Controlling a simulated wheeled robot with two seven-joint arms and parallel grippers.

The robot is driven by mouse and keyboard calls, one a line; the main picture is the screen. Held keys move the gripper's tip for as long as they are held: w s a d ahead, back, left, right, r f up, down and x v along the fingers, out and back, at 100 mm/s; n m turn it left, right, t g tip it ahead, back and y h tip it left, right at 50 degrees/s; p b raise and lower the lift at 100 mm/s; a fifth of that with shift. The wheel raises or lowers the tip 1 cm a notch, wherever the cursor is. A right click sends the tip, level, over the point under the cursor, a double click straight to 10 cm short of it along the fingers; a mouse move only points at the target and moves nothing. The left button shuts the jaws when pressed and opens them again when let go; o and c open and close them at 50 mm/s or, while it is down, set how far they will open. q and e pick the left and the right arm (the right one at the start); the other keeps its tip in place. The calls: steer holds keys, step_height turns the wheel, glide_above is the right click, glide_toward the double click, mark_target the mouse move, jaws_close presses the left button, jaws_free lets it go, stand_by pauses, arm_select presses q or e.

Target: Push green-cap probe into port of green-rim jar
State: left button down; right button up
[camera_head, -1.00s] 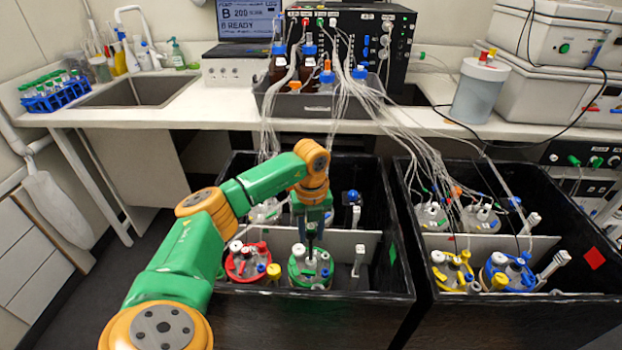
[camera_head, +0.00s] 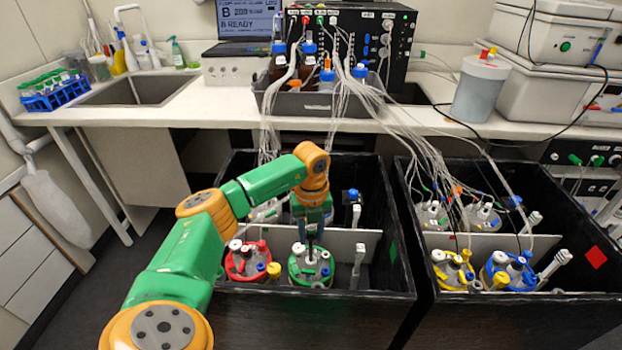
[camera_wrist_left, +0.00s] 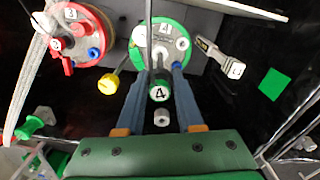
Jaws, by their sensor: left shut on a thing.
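The green-rim jar (camera_head: 292,276) stands in the left black bin, and its lid carries white caps and a blue one. It also shows at the top of the left wrist view (camera_wrist_left: 136,58). My left gripper (camera_head: 312,236) points down over this jar. In the left wrist view, its blue-grey fingers (camera_wrist_left: 164,70) are shut on the green-cap probe (camera_wrist_left: 159,92), whose cap is marked 4. The probe's lower end is hidden behind the cap and fingers, so I cannot tell whether it is in the port. My right gripper is not in view.
A red-rim jar (camera_head: 236,272) stands close to the left of the green-rim jar, with a yellow cap (camera_head: 273,270) between them. A pale upright part (camera_head: 359,258) stands to the right. Tubes hang behind my gripper. The right bin holds yellow-rim (camera_head: 438,274) and blue-rim (camera_head: 490,275) jars.

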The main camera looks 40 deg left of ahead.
mark_target(311, 261)
arm_select(q)
steer(key=shift+f+b, duration=2.55)
steer(key=shift+f, duration=1.8)
stand_by(3.7)
